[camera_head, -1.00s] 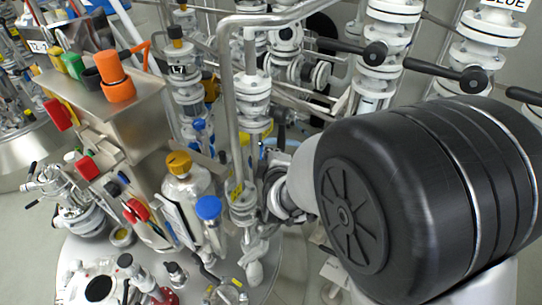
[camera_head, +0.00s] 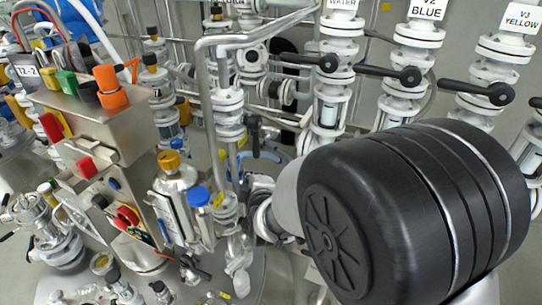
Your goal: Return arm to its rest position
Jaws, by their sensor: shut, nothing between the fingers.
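A large black rounded joint housing of my arm (camera_head: 415,215) fills the right foreground. A pale link of my arm (camera_head: 288,195) comes out of its left side. A small grey and dark section (camera_head: 262,212) lies beyond that link, close to the glass and metal piping. I cannot make out my gripper's fingers; the far end of the arm is not clearly shown.
Valve columns labelled V2 BLUE (camera_head: 428,10) and V3 YELLOW (camera_head: 522,18) with black handles stand behind the arm. A steel holder (camera_head: 105,130) with coloured tools stands at left. A yellow-capped bottle (camera_head: 172,180) and a blue-capped bottle (camera_head: 200,215) stand near the arm.

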